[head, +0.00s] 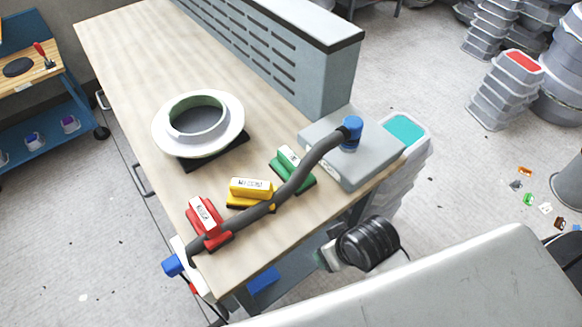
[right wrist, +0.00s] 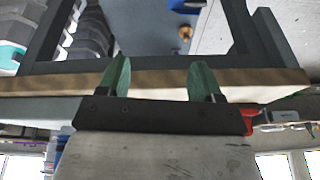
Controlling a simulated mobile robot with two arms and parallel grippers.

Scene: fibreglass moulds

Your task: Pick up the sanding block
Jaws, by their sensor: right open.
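A red block (head: 207,219), a yellow block (head: 249,192) and a green block (head: 292,168), each with a white label, rest in a row on the wooden bench (head: 130,60). The labels are too small to read surely, so I cannot tell which is the sanding block. My right gripper shows in the right wrist view (right wrist: 160,65), with two green fingers apart and nothing between them. In the head view it seems to be beside the bench's near right end, below the top and apart from the blocks. My left gripper is not in view.
A grey hose (head: 290,188) runs from a grey box (head: 355,160) over the bench, close to the blocks. A white ring mould (head: 232,118) stands behind them. A slotted grey unit (head: 325,75) lines the back edge. Stacked containers (head: 500,95) stand on the floor.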

